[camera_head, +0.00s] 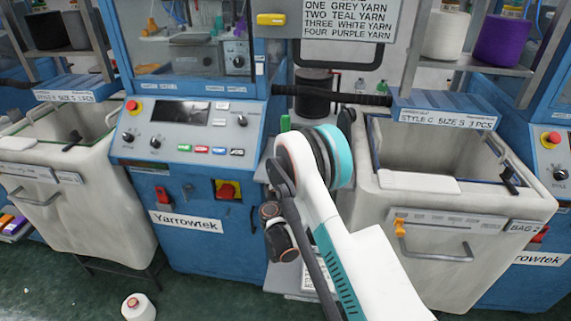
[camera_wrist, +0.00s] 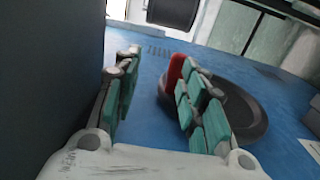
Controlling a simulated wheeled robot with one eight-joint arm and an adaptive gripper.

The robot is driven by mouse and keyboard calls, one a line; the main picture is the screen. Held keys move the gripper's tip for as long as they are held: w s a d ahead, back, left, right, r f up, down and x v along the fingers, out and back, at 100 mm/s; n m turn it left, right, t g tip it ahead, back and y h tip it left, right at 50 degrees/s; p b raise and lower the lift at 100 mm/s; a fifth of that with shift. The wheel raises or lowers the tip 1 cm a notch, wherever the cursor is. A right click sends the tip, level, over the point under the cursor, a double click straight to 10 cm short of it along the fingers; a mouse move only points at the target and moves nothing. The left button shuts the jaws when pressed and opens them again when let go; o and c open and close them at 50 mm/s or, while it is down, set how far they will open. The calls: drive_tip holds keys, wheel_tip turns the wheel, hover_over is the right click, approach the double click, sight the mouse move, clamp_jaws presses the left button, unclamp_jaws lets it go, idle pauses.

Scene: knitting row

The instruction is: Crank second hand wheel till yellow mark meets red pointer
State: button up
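My gripper (camera_wrist: 158,64) is in the wrist view, its two teal-padded fingers apart with nothing held between them. A dark round wheel (camera_wrist: 250,112) on a blue panel lies behind the right finger, which hides part of it. A red piece (camera_wrist: 175,72) shows at the wheel's upper left edge, right beside the right fingertip; I cannot tell whether they touch, or whether it is the pointer or part of the wheel. I see no yellow mark on the wheel. In the head view my arm hides the gripper, and I cannot make out the hand wheel there.
A blue Yarrowtek machine (camera_head: 187,224) with a control panel stands left of my arm. A white bin (camera_head: 450,270) stands close on the right, another (camera_head: 85,225) on the left. A yarn cone (camera_head: 138,308) lies on the floor. A dark surface (camera_wrist: 45,70) fills the wrist view's left.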

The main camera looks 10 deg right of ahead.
drive_tip(key=w+g, duration=0.1)
drive_tip(key=w+d+f+g, duration=0.1)
drive_tip(key=w, duration=0.1)
drive_tip(key=w+f+y+b, duration=0.1)
drive_tip(key=shift+w+d+f+g, duration=0.15)
drive_tip(key=shift+w+d+g, duration=0.05)
drive_tip(key=shift+w+g, duration=0.2)
drive_tip(key=shift+w, duration=0.3)
clamp_jaws()
